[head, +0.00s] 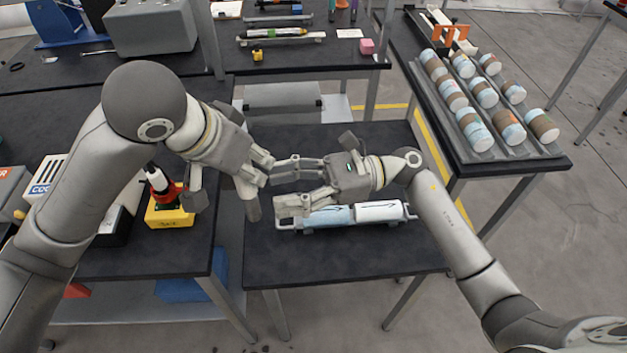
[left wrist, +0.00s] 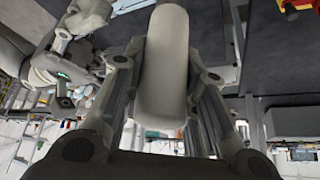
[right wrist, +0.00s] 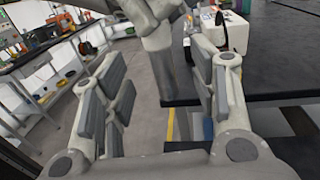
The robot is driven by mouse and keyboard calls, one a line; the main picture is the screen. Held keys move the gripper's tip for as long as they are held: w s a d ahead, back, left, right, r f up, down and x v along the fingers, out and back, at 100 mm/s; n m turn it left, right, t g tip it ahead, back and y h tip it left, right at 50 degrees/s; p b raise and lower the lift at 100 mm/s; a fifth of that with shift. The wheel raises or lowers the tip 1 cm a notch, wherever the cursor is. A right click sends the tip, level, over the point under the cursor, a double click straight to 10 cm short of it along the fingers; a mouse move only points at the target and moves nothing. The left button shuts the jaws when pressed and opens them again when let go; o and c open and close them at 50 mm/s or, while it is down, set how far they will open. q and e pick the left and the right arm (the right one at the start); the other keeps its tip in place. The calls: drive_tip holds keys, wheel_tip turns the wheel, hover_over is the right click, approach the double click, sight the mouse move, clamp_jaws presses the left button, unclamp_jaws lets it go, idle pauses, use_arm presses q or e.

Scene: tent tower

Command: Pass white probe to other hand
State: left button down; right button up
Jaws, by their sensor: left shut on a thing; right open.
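The white probe, a pale grey-white rounded cylinder (head: 250,203), hangs roughly upright below my left gripper (head: 256,172) in the head view. My left gripper is shut on it; the left wrist view shows the probe (left wrist: 165,70) between the fingers. My right gripper (head: 280,188) is open and points left at the probe from close by. In the right wrist view the probe (right wrist: 160,62) shows beyond and between the open fingers (right wrist: 160,90). The right fingers do not appear to touch it.
A rack with a light blue and a white cylinder (head: 380,211) lies on the dark table under my right gripper. A yellow stand (head: 170,211) with a red-and-black tool is on the left table. Several striped cylinders (head: 480,96) sit on the right table.

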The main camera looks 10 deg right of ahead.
sight(256, 191)
drive_tip(key=shift+s+a, duration=0.15)
drive_tip(key=shift+a, duration=2.35)
drive_tip(key=c, duration=1.1)
use_arm(q)
drive_tip(key=c, duration=1.1)
unclamp_jaws()
use_arm(e)
clamp_jaws()
use_arm(q)
drive_tip(key=shift+r, duration=0.1)
